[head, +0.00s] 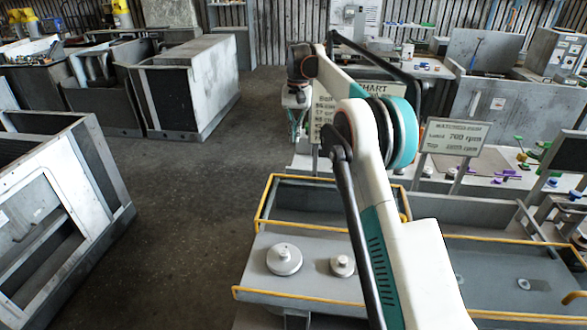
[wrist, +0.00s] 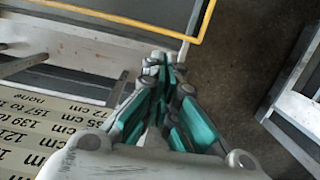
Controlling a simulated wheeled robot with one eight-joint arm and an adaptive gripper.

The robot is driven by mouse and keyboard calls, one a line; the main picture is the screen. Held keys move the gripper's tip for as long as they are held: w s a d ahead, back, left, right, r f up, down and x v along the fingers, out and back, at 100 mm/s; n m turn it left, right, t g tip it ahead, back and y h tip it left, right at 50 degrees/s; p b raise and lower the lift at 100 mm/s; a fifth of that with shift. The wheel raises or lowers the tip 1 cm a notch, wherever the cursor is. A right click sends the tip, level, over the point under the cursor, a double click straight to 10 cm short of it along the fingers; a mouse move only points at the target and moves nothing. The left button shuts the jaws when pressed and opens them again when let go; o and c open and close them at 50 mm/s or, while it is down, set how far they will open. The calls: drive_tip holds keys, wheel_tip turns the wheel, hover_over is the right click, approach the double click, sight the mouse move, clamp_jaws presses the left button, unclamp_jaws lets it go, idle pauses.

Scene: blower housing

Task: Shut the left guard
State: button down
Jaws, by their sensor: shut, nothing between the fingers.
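My gripper (head: 297,128) hangs at the far end of my raised arm in the head view, beside the chart board. In the wrist view my gripper (wrist: 163,62) has its teal fingers drawn together, with nothing between them. It is above the floor by the edge of the work area and touches nothing that I can make out. I cannot tell which part is the left guard. My arm covers much of the middle of the head view and may hide it.
A chart board (head: 325,112) stands close by my gripper; its printed rows also show in the wrist view (wrist: 50,135). A yellow-railed tray (head: 300,290) holds round weights. A sign (head: 456,135) stands right. Grey cabinets (head: 190,85) stand left, with open floor (head: 190,190) between.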

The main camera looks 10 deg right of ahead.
sight(283, 213)
wheel_tip(283, 213, down, 14)
drive_tip(key=g+b, duration=0.1)
drive_tip(key=shift+s+a+f+m, duration=0.25)
drive_tip(key=shift+s+a+m, duration=0.05)
idle(0.4)
drive_tip(key=shift+s, duration=0.1)
drive_tip(key=s+a+b, duration=0.1)
drive_tip(key=s+a, duration=0.1)
drive_tip(key=s, duration=0.4)
drive_tip(key=s+a+b, duration=0.1)
drive_tip(key=s+a, duration=0.2)
drive_tip(key=s, duration=0.3)
drive_tip(key=s+a, duration=0.3)
drive_tip(key=s, duration=0.4)
drive_tip(key=shift+b, duration=0.4)
